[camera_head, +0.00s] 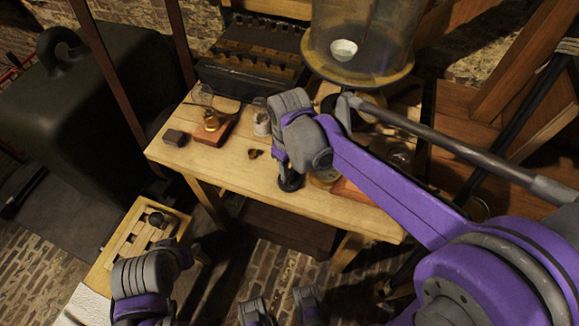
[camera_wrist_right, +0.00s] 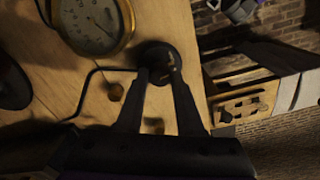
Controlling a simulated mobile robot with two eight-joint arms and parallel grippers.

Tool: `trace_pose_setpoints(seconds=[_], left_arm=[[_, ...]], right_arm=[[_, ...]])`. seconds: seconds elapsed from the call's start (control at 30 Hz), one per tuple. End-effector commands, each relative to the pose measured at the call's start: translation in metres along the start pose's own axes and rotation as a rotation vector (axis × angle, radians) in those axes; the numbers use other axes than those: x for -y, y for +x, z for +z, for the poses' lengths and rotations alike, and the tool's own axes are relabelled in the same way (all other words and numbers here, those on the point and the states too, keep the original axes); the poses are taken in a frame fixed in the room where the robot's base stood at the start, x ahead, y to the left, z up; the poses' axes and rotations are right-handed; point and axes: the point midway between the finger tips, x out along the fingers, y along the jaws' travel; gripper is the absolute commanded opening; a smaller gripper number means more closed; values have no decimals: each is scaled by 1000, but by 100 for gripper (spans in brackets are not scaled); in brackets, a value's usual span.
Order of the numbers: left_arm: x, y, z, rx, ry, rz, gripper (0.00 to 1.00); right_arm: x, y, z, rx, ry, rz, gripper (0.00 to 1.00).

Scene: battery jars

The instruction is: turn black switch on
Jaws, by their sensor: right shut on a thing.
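The black switch (camera_wrist_right: 169,56) is a round, dark fitting with small brass parts near the edge of the wooden table. In the head view the switch (camera_head: 290,183) shows just below my right wrist, which covers part of it. My right gripper (camera_wrist_right: 159,76) points at the switch, with its two dark fingers around the switch's middle part, shut on it. The lever's exact position is too dark to tell.
A round gauge (camera_wrist_right: 95,22), a black wire (camera_wrist_right: 88,88) and a small brass knob (camera_wrist_right: 115,92) are near the switch. The table (camera_head: 225,160) also bears a brass fitting on a wooden block (camera_head: 213,128). A large glass jar (camera_head: 365,45) stands behind. A slatted wooden crate (camera_head: 120,250) is lower left.

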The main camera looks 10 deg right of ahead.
Motion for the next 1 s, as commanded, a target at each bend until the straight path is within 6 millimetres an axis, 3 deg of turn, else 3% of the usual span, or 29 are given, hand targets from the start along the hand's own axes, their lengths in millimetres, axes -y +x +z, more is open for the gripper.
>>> trace_pose_setpoints(seconds=[0.6,1.0], left_arm=[[0,-4,-3,-2,0,0,50],[0,-6,-4,-2,0,0,50]], right_arm=[[0,-1,0,0,579,1,0],[0,-1,0,-1,858,1,0]])
